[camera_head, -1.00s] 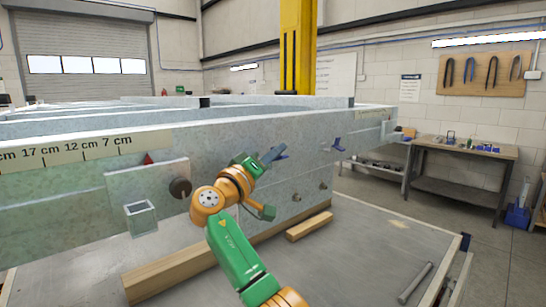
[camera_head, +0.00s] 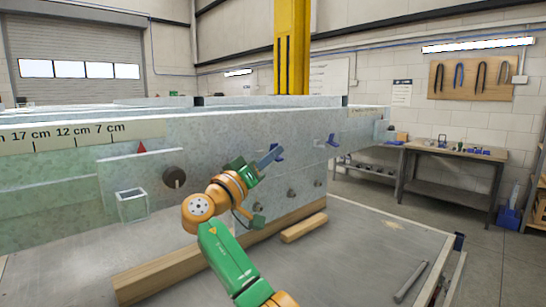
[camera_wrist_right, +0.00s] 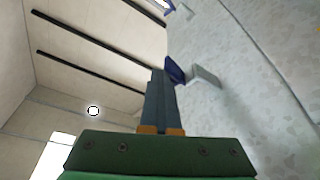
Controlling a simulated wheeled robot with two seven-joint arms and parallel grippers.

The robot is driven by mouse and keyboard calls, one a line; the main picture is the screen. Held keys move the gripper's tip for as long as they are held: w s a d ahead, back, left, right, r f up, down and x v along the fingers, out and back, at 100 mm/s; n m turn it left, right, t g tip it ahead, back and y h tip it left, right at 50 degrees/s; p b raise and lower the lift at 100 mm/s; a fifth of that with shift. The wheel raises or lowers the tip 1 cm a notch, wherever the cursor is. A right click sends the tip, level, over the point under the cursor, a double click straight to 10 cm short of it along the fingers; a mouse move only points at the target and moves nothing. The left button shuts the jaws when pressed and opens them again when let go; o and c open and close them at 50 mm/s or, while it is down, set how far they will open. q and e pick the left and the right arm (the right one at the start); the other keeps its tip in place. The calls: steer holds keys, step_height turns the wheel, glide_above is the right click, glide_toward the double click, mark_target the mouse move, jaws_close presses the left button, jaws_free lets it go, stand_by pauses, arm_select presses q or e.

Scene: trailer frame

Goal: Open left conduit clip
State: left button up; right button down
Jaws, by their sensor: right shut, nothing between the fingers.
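The left conduit clip (camera_head: 278,153) is a small blue piece on the side face of the grey metal beam. In the right wrist view the blue clip (camera_wrist_right: 175,70) stands out beside a pale grey tab on the beam face. My right gripper (camera_head: 275,152) is shut with nothing between its fingers. Its fingertips are right at the clip and partly cover it in the head view. In the right wrist view the fingertips (camera_wrist_right: 158,74) lie just left of the clip; I cannot tell whether they touch. A second blue clip (camera_head: 333,141) sits further right on the beam. My left gripper is not in view.
The galvanized beam (camera_head: 225,135) carries a centimetre scale (camera_head: 70,134), a round dark knob (camera_head: 174,177) and several bolts below the clips. Wooden blocks (camera_head: 304,228) lie under it. A grey rod (camera_head: 411,281) lies on the table at right. A workbench stands behind.

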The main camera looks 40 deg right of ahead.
steer(key=shift+a+f, duration=0.1)
steer(key=shift+f, duration=0.35)
stand_by(0.4)
